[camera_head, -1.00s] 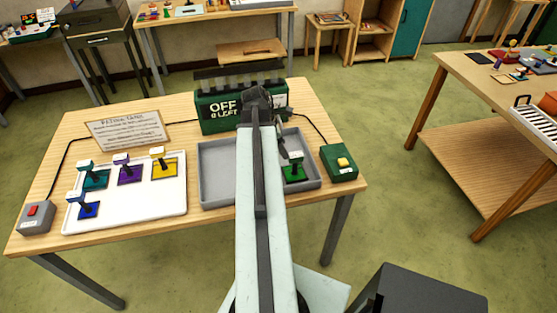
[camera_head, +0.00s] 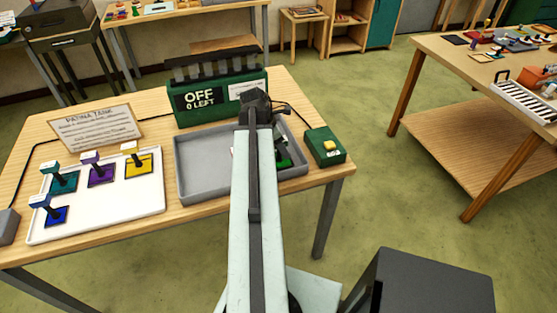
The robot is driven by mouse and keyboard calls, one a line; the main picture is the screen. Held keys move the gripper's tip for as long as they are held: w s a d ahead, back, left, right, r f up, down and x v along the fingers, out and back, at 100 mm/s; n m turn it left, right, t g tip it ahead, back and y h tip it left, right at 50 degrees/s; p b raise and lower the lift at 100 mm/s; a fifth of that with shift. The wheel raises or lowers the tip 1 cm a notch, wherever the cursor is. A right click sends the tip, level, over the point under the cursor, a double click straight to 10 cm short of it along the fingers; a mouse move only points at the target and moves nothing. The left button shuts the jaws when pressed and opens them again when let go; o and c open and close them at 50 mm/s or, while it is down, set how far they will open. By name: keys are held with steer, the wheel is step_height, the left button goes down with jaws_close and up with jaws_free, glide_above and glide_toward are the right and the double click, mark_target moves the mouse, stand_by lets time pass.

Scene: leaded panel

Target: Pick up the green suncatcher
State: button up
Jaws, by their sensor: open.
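The green suncatcher (camera_head: 284,160) lies in the right part of the grey tray (camera_head: 207,195) on the wooden table. My arm covers its left side, and only a strip of green shows just right of the arm. My gripper (camera_head: 277,141) is at the arm's far end over the tray, close to the suncatcher. It is open, but its fingers are mostly hidden behind the arm, so I cannot tell whether they are around the suncatcher or touching it.
A white board (camera_head: 110,220) at left bears teal, purple, yellow and blue suncatchers. A green tank (camera_head: 215,98) reading "OFF 0 LEFT" stands behind the tray. A green box with a yellow button (camera_head: 325,147) is at right. Another table (camera_head: 455,65) stands farther right.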

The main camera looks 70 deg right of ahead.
steer(key=shift+s+d+f, duration=0.1)
steer(key=shift+f, duration=0.25)
jaws_close()
